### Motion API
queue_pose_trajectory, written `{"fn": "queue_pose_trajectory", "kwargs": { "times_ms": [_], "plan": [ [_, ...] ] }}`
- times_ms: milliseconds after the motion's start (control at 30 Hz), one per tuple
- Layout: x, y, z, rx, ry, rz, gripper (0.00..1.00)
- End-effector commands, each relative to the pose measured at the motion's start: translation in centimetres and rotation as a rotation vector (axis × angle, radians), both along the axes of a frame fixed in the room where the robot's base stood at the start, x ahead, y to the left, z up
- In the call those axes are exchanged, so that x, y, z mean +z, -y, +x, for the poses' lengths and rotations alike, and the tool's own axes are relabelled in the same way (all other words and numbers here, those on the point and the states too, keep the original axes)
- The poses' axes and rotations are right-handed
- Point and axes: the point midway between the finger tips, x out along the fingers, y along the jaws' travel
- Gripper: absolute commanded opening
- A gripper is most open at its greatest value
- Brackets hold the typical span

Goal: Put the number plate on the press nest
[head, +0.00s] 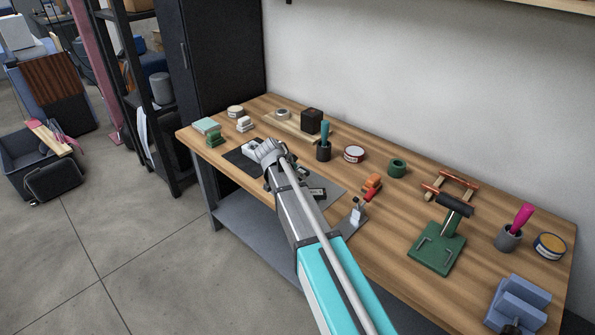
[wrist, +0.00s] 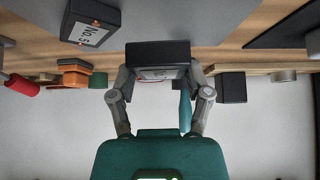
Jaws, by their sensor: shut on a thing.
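My gripper (wrist: 160,78) is shut on a dark block-like number plate (wrist: 157,52) with a pale label, whose writing I cannot read. The gripper is over the bench's front left part, mostly hidden behind my own arm in the head view. A second dark plate marked "No 5" (wrist: 90,24) lies apart from the gripper; a dark plate with a pale label also shows on the grey mat in the head view (head: 317,194). A green press-like stand (head: 437,248) with a black handle stands at the right of the bench. I cannot clearly make out its nest.
Bare wood lies between the clamp-like tool and the green stand.

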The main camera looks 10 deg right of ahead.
Motion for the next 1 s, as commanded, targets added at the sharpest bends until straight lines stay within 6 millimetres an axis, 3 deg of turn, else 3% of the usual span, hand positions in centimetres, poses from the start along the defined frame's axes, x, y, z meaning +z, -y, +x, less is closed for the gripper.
{"fn": "queue_pose_trajectory", "kwargs": {
  "times_ms": [33,367,500,733,1000],
  "plan": [
    [1.3,0.0,-0.8,0.0,0.001,-0.001,0.05],
    [5.1,0.1,-4.0,0.0,0.001,-0.001,0.05],
    [6.2,0.1,-7.4,0.0,0.001,-0.001,0.05],
    [7.6,0.1,-10.8,0.0,0.001,-0.001,0.05],
    [8.2,0.1,-12.4,0.0,0.001,-0.001,0.05]
  ]
}}
